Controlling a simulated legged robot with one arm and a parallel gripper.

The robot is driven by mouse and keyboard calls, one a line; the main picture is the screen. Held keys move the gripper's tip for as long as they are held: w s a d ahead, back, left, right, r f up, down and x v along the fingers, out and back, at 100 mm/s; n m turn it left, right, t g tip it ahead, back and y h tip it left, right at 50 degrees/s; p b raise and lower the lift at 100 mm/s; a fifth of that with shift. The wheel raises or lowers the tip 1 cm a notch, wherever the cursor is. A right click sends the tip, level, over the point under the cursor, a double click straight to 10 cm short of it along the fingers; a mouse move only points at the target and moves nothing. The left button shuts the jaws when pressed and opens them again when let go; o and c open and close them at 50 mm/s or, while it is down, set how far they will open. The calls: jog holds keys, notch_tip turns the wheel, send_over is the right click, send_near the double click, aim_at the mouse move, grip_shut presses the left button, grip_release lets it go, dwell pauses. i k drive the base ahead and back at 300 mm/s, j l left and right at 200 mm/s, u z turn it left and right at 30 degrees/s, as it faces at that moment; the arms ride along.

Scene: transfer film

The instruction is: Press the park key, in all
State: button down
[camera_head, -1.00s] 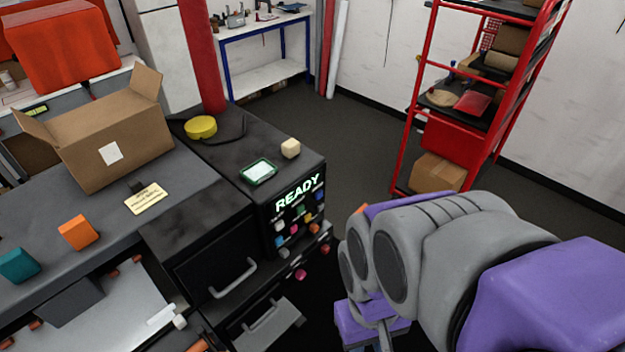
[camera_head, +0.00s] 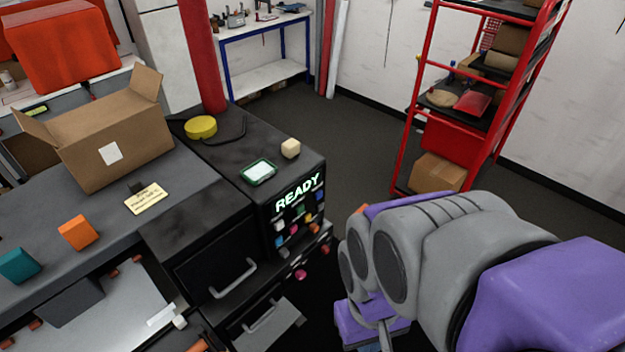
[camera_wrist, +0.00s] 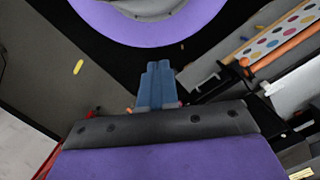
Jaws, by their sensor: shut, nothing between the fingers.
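The dark control panel (camera_head: 290,222) is on the right end of the black cabinet. It shows a lit READY display (camera_head: 298,194) above small keys (camera_head: 299,229) of several colours. The key labels are too small to read, so I cannot tell which is the park key. My gripper's blue fingers (camera_wrist: 157,84) are together and empty in the wrist view. In the head view only my arm shows clearly, to the right of the panel and apart from it; the fingertips are mostly cut off at the bottom edge.
An open cardboard box (camera_head: 118,140), an orange block (camera_head: 79,233) and a teal block (camera_head: 18,265) stand on the grey worktop. A drawer with a handle (camera_head: 233,279) is below the cabinet top. A red shelf rack (camera_head: 424,95) stands behind. Open floor (camera_head: 345,135) lies between.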

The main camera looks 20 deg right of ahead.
aim_at(319, 194)
jog(key=k+l+z, duration=0.1)
jog(key=l, duration=1.3)
